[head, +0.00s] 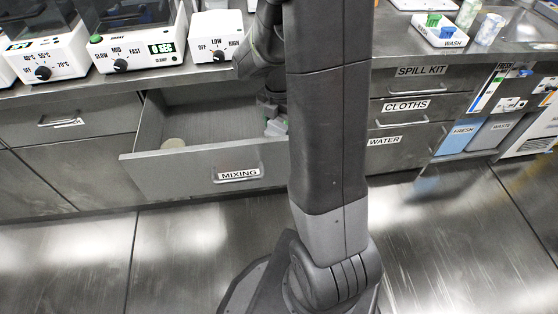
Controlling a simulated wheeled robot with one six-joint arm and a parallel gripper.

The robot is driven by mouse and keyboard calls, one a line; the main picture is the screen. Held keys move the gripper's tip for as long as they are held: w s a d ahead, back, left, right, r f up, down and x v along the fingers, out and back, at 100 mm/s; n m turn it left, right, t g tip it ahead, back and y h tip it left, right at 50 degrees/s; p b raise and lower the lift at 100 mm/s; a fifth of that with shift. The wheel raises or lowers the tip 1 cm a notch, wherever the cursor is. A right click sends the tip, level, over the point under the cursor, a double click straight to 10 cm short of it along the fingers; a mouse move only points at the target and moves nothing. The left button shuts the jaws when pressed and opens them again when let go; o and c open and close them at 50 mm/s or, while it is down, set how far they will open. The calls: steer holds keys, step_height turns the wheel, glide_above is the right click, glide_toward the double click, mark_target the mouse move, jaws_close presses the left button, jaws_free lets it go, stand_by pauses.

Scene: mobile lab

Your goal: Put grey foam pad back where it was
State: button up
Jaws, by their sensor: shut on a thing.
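My gripper (271,112) shows only in part, small and dark, low in the open drawer marked MIXING (195,172). My own upright arm link hides much of it. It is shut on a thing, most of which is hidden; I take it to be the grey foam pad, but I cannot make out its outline. A pale grey piece with a bit of green (276,128) shows right at the fingertips. I cannot tell whether it is held or lies in the drawer. A round beige item (173,142) lies at the drawer's left front.
Above the drawer, the bench carries white devices with dials (140,50) and a smaller LOW-HIGH unit (218,37). Shut drawers marked SPILL KIT (421,72), CLOTHS and WATER are at right. A WASH tray (440,32) stands on the bench. The metal floor in front is clear.

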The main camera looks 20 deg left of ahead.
step_height(320, 180, down, 10)
steer(key=shift+r+b, duration=0.2)
steer(key=shift+b, duration=1)
steer(key=shift+f, duration=0.15)
steer(key=o, duration=1)
step_height(320, 180, up, 12)
steer(key=p, duration=0.3)
